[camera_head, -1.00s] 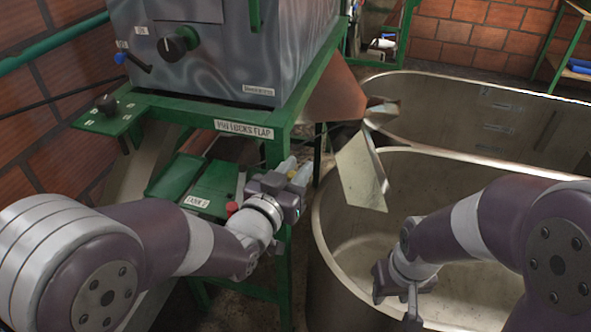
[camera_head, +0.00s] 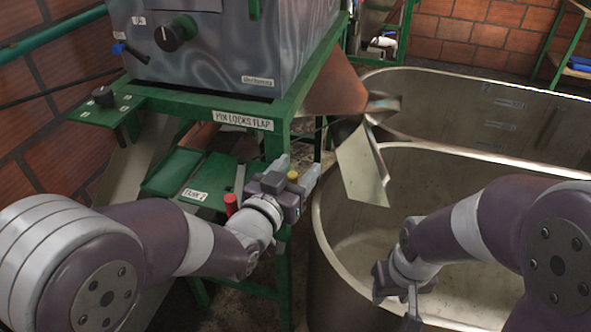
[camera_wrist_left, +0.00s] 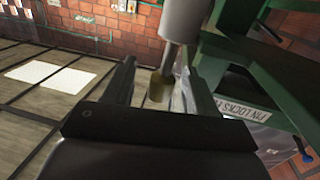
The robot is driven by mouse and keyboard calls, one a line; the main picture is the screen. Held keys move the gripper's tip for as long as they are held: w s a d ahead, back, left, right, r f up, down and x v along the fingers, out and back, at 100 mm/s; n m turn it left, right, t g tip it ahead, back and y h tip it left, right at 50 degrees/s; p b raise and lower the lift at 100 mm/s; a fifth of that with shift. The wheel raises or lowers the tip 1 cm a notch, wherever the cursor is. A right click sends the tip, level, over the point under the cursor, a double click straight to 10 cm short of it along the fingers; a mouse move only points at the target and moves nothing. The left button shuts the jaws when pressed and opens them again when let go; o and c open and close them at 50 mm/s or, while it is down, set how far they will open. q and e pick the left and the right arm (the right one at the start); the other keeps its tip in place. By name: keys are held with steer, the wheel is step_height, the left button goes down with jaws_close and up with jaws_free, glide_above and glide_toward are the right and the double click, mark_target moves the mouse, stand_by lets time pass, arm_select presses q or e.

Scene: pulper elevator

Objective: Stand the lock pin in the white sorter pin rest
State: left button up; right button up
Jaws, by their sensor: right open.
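My left gripper (camera_head: 298,172) is beside the green frame leg, its two pale fingers spread apart. A small yellow piece (camera_head: 292,175) shows between the fingers. In the left wrist view, a dull yellow cylinder (camera_wrist_left: 158,88) sits between the spread fingers of the left gripper (camera_wrist_left: 160,80), with a gap on the left. A thick grey cylinder (camera_wrist_left: 184,20) rises just beyond it. I cannot tell whether the yellow piece is the lock pin. A red upright cylinder (camera_head: 231,205) stands left of the wrist. No white pin rest can be made out. My right gripper (camera_head: 397,300) is open and empty over the tank.
The grey machine (camera_head: 225,50) stands on a green frame (camera_head: 150,98) with a "PIN LOCKS FLAP" label (camera_head: 242,120). A metal chute (camera_head: 362,165) hangs over the large metal tank (camera_head: 335,240). A green "TANK 2" cover (camera_head: 200,180) lies left of my left gripper.

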arm_select(q)
steer(key=p+v, duration=0.5)
steer(key=v, duration=0.7)
steer(key=shift+s+a, duration=0.2)
steer(key=shift+s, duration=0.1)
stand_by(0.3)
